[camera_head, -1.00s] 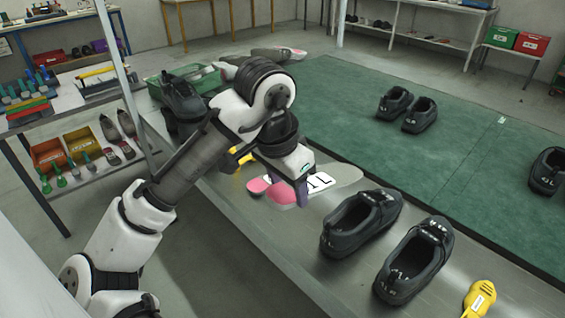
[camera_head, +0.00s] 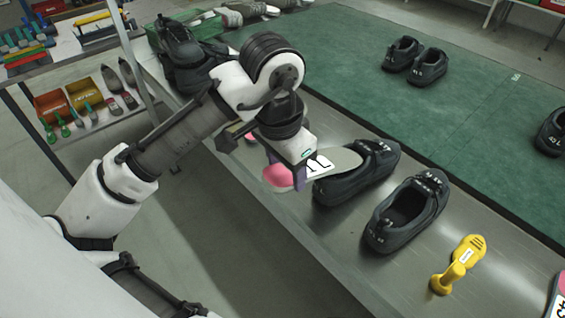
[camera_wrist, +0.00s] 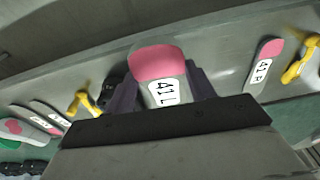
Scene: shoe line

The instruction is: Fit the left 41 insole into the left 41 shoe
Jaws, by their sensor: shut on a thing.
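My gripper (camera_head: 287,170) is shut on the 41 L insole (camera_head: 340,162), which has a pink heel and a grey front. The wrist view shows the insole (camera_wrist: 158,66) between the two fingers, label readable. In the head view, its grey front reaches over the opening of the left-hand dark shoe (camera_head: 363,184) of a pair and hides part of it. The insole appears above the shoe; contact cannot be told. The other dark shoe (camera_head: 407,217) stands to the right, opening clear. The small shoe labels are hard to read.
A yellow tool (camera_head: 459,262) lies right of the pair. A 41 R insole (camera_wrist: 263,68) lies on the metal bench (camera_head: 330,235). Dark shoes (camera_head: 181,55) stand behind my arm. Another pair (camera_head: 415,60) is on the green mat (camera_head: 470,110).

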